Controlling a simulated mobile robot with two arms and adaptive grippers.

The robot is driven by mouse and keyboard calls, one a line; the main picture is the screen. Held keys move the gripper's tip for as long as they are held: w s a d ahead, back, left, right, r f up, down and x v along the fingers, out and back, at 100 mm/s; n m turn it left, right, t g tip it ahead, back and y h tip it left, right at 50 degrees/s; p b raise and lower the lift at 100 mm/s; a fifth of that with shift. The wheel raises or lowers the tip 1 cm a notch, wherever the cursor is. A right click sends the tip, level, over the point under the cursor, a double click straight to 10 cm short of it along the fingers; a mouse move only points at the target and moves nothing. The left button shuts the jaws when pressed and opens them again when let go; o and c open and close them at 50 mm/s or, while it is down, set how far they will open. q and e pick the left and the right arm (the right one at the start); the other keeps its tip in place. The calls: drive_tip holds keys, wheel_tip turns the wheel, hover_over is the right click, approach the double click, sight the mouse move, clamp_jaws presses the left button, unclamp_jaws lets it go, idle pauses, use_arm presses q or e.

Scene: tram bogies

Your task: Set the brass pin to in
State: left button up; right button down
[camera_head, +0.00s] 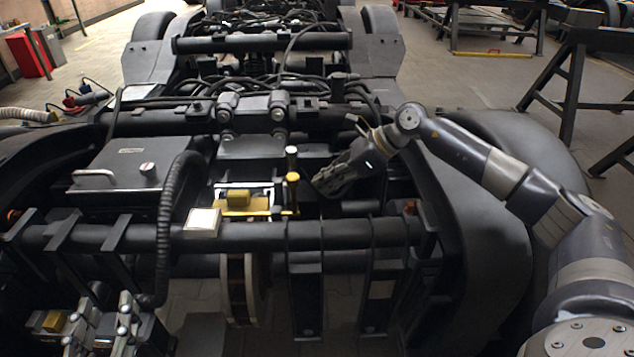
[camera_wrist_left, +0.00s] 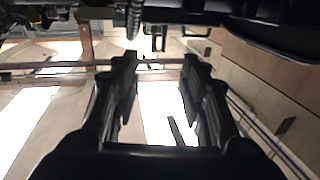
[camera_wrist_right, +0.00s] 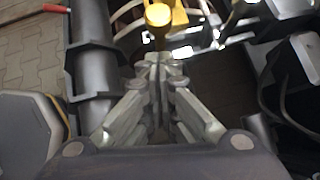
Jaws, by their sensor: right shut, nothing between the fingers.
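The brass pin (camera_head: 292,178) has a round head and stands upright beside a yellow bracket (camera_head: 237,198) near the middle of the bogie. In the right wrist view its round head (camera_wrist_right: 158,15) is just beyond my fingertips, with a small gap in the picture. My right gripper (camera_head: 317,184) is shut and empty, to the right of the pin in the head view; its fingertips (camera_wrist_right: 158,62) meet in the wrist view. How deep the pin sits is hidden. My left gripper (camera_wrist_left: 160,62) is open and empty, with floor visible between its fingers.
A pale-topped post (camera_head: 291,152) stands close behind the pin. A thick front crossbar (camera_head: 260,235) and a ribbed black hose (camera_head: 166,225) lie nearby. A grey box with a handle (camera_head: 135,165) is at left.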

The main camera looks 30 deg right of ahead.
use_arm(q)
drive_tip(key=shift+d+r+t+h, duration=0.1)
drive_tip(key=shift+r+t+h, duration=0.25)
drive_tip(key=shift+r, duration=0.55)
use_arm(e)
drive_tip(key=shift+w+a, duration=0.75)
drive_tip(key=shift+a, duration=0.2)
drive_tip(key=shift+a+r, duration=0.1)
